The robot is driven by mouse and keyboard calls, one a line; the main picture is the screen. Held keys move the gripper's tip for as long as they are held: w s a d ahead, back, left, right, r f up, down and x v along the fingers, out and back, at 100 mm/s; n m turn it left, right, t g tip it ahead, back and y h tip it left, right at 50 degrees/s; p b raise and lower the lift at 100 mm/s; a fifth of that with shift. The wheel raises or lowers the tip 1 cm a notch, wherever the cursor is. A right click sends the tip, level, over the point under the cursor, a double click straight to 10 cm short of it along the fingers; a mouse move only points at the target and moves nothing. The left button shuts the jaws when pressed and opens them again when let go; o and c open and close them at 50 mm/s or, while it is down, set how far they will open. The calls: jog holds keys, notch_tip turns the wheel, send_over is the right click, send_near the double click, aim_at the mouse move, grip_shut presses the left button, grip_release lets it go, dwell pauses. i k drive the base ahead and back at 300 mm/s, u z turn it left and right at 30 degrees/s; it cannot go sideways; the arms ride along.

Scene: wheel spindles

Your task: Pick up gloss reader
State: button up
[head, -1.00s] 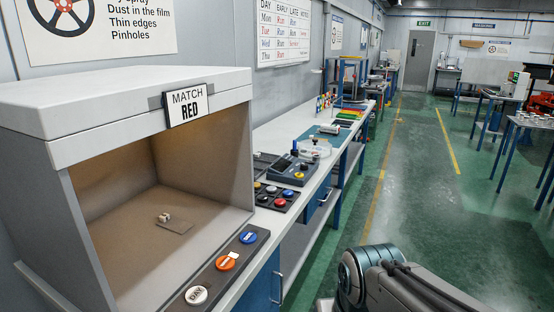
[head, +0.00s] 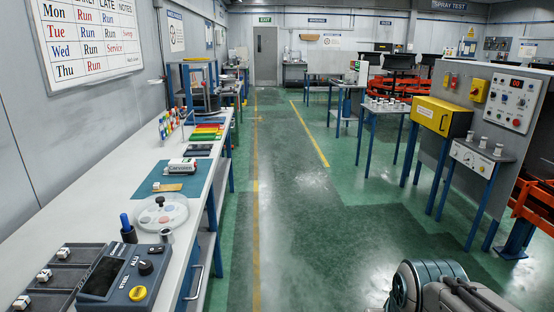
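I cannot tell for certain which thing is the gloss reader. A small white and dark block with lettering too small to read (head: 182,164) lies on a teal mat (head: 150,183) on the long bench at left, with a small tan plate (head: 167,187) in front of it. Nearer on the bench is a dark grey instrument (head: 125,276) with a screen, a black knob, a yellow button and the words STEEL and ALU. My gripper is out of view; only part of my arm shows at lower right.
A round pale palette (head: 162,213) and a small metal cup (head: 166,237) sit between instrument and mat. A dark tray (head: 58,277) holds small blocks. Coloured panels (head: 205,132) lie farther back. The green aisle floor (head: 300,200) is clear; a yellow machine (head: 440,116) stands at right.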

aim_at(182, 166)
jog(key=z, duration=0.1)
jog(key=i, duration=1.6)
jog(key=u, duration=0.45)
jog(key=i, duration=1.5)
jog(key=u, duration=1.45)
jog(key=i, duration=0.75)
jog(key=u, duration=0.35)
